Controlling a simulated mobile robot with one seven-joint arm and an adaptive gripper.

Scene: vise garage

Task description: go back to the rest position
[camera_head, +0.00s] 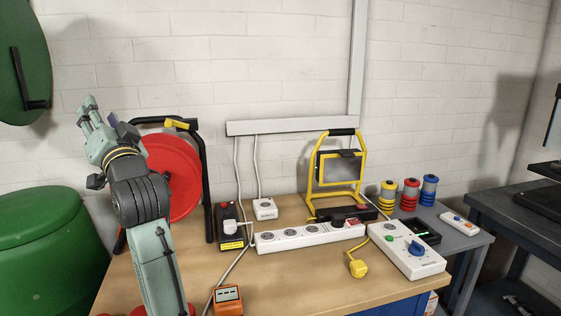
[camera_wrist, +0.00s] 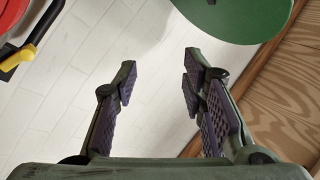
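My gripper (camera_head: 84,109) is raised at the left in the head view, above the bench and in front of the red reel. Behind the gap I see the white brick wall. My arm rises from the lower left of the head view and hides part of the reel and the bench's left side.
The wooden bench (camera_head: 290,285) carries a red cable reel (camera_head: 178,175), a white power strip (camera_head: 300,236), a yellow work lamp (camera_head: 340,170), a yellow plug (camera_head: 357,268) and a white switch box (camera_head: 408,252). A green bin (camera_head: 45,245) stands left.

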